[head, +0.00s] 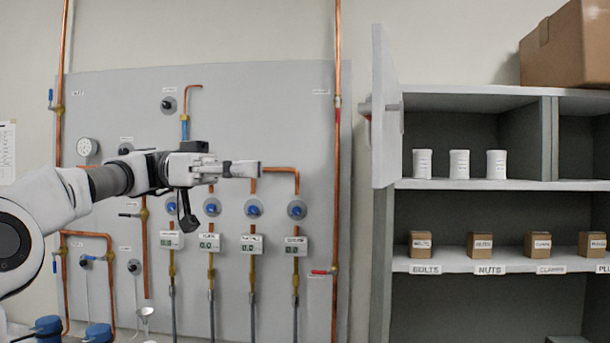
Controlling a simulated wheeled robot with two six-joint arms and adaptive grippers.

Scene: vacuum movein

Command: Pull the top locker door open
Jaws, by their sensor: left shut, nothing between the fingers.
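The top locker door (386,110) stands swung open on the left side of the shelving unit, seen nearly edge-on. Its handle (368,106) sticks out to the left from the door's outer face. My left gripper (258,169) is shut and empty in front of the grey pipe panel. It points right, to the left of the door and a little lower in the picture, apart from it. My right gripper is not in view.
The opened compartment holds three white jars (459,164). The shelf (460,263) below carries several small brown boxes with labels. A cardboard box (566,45) sits on top. Copper pipes and blue valves (254,208) cover the panel (110,95) behind my left arm.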

